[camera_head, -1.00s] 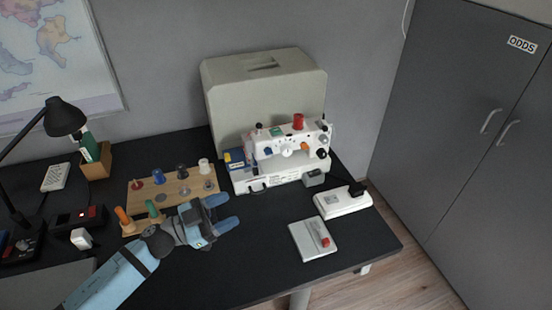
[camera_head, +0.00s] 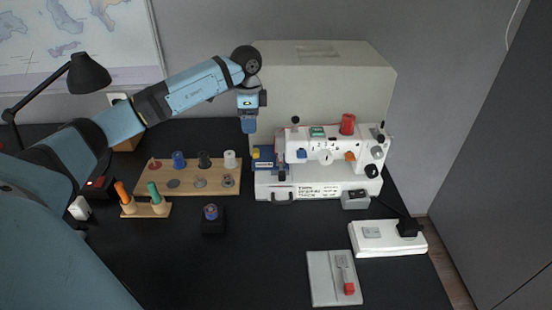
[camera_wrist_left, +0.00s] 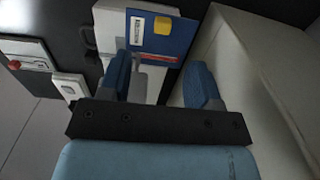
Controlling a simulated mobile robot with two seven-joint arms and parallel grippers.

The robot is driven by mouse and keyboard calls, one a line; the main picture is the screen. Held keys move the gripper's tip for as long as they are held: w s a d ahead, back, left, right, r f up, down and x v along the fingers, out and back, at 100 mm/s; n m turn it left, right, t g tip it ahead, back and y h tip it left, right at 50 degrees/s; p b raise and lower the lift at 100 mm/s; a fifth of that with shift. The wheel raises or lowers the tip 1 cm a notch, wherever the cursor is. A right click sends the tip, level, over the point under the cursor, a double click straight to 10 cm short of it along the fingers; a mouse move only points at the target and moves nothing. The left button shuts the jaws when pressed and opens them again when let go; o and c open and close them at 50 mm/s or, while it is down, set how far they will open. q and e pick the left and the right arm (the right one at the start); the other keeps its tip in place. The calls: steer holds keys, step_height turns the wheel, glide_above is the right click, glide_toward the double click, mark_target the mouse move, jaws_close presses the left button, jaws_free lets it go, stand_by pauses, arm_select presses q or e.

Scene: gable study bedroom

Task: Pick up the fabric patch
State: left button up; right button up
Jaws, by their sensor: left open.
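A flat blue piece (camera_head: 264,165) with a yellow square and a pale label lies at the left end of the white sewing machine (camera_head: 325,173). It looks like the fabric patch, though I cannot tell its material. In the left wrist view the blue piece (camera_wrist_left: 172,45) shows beyond my fingers, apart from them. My left gripper (camera_head: 249,124) points down above and slightly left of it, in front of the beige case. In the left wrist view the left gripper (camera_wrist_left: 160,80) is open, with nothing between its fingers. My right gripper is out of view.
The beige case (camera_head: 350,75) stands close behind the gripper. A wooden spool rack (camera_head: 200,187), a smaller rack (camera_head: 130,210) and a dark block (camera_head: 212,225) are to the left. A white pedal (camera_head: 388,240) and grey plate (camera_head: 322,285) are to the right. The front middle table is clear.

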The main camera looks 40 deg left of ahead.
mark_target(270, 154)
arm_select(q)
step_height(270, 154, down, 6)
steer(key=shift+r+b, duration=0.1)
steer(key=shift+b, duration=0.25)
steer(key=f, duration=0.3)
steer(key=f+b, duration=0.1)
steer(key=f, duration=0.1)
steer(key=shift+w+a+f, duration=0.1)
steer(key=shift+w+f, duration=0.05)
steer(key=shift+w, duration=0.25)
steer(key=shift+c, duration=0.2)
steer(key=c, duration=1)
